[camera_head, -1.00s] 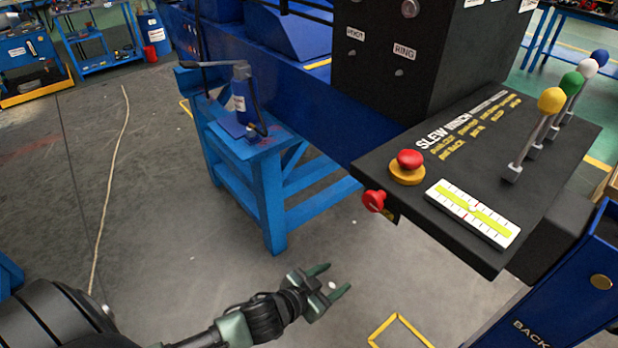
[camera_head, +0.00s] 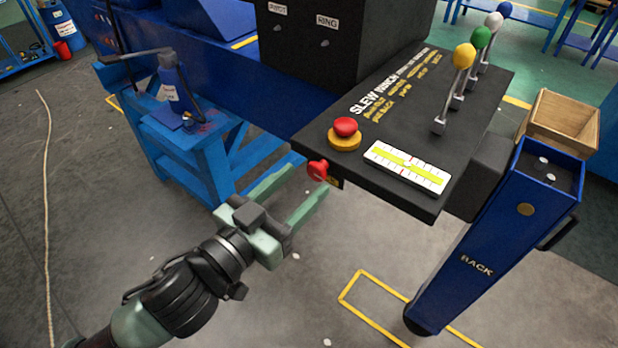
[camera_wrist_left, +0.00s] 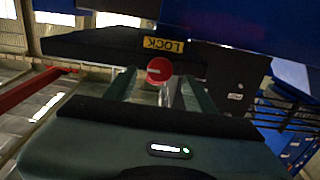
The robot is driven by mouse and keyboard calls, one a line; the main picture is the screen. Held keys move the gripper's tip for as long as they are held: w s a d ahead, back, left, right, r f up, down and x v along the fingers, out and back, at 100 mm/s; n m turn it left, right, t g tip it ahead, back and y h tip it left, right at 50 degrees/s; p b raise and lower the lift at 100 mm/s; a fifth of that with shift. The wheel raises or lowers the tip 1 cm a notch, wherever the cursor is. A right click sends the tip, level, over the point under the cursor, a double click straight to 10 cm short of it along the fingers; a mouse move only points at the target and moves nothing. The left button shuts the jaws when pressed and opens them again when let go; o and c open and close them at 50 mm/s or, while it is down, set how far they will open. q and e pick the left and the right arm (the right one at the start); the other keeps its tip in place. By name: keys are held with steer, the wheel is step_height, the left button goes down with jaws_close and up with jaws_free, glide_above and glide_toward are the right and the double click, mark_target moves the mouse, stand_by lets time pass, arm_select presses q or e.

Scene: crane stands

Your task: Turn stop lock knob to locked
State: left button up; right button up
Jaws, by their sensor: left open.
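The red stop lock knob (camera_head: 318,170) sticks out of the front left edge of the black control panel (camera_head: 380,202). It also shows in the left wrist view (camera_wrist_left: 159,70), just below a yellow LOCK label (camera_wrist_left: 163,45) that appears upside down. A pale slot line crosses the knob's face. My left gripper (camera_head: 304,184) is open, its green fingers pointing at the panel edge, with the fingertips close to the knob. In the left wrist view the knob appears between the two fingertips (camera_wrist_left: 158,86). Whether a finger touches it I cannot tell. My right gripper is not in view.
A red mushroom button (camera_head: 345,128) on a yellow base sits on the panel above the knob. A white level gauge (camera_head: 407,168) and several ball-topped levers (camera_head: 463,57) stand farther right. A blue stand (camera_head: 205,150) with a bottle jack is left; a blue BACK post (camera_head: 490,240) is right.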

mark_target(314, 173)
arm_select(q)
steer(key=shift+p+x, duration=0.45)
steer(key=shift+x, duration=0.75)
steer(key=shift+w+d, duration=0.25)
steer(key=shift+w, duration=0.1)
steer(key=shift+c, duration=0.3)
jaws_close()
